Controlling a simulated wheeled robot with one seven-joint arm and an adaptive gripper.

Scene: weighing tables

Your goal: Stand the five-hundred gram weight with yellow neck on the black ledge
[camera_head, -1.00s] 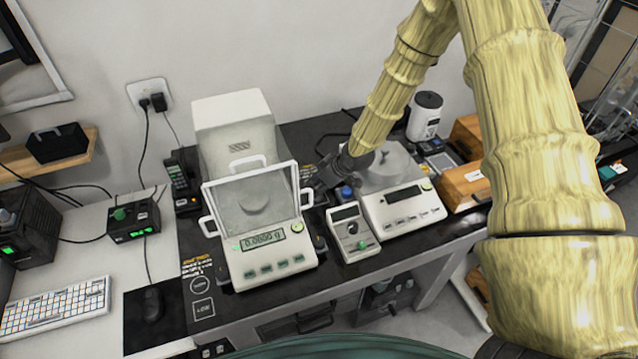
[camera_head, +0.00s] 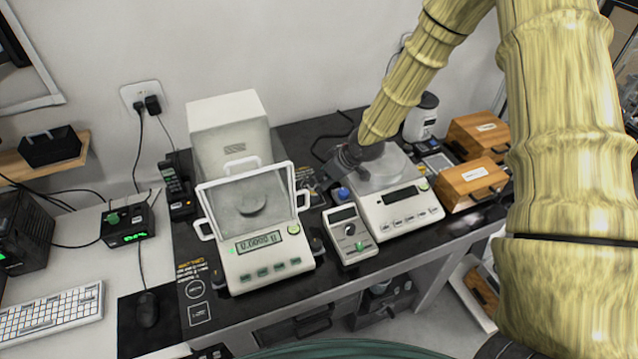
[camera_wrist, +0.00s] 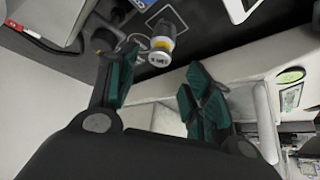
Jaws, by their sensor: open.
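The weight with the yellow neck (camera_wrist: 161,47) shows in the wrist view as a small silver cylinder with a yellow band and a dark marking. It is on a dark surface, beyond the gap between my fingertips. My gripper (camera_wrist: 160,68) is open, its green-padded fingers apart with nothing held. In the head view my gripper (camera_head: 329,172) is low over the bench, between the left balance and the right balance; the weight cannot be made out there. The black bench top (camera_head: 290,132) is visible, but I cannot tell which part is the black ledge.
A balance with a raised clear shield (camera_head: 257,250) stands left of my gripper. A grey meter (camera_head: 350,236) and a second balance (camera_head: 402,208) stand to the right. Wooden boxes (camera_head: 470,184) are at the far right. A keyboard (camera_head: 52,311) lies at the left.

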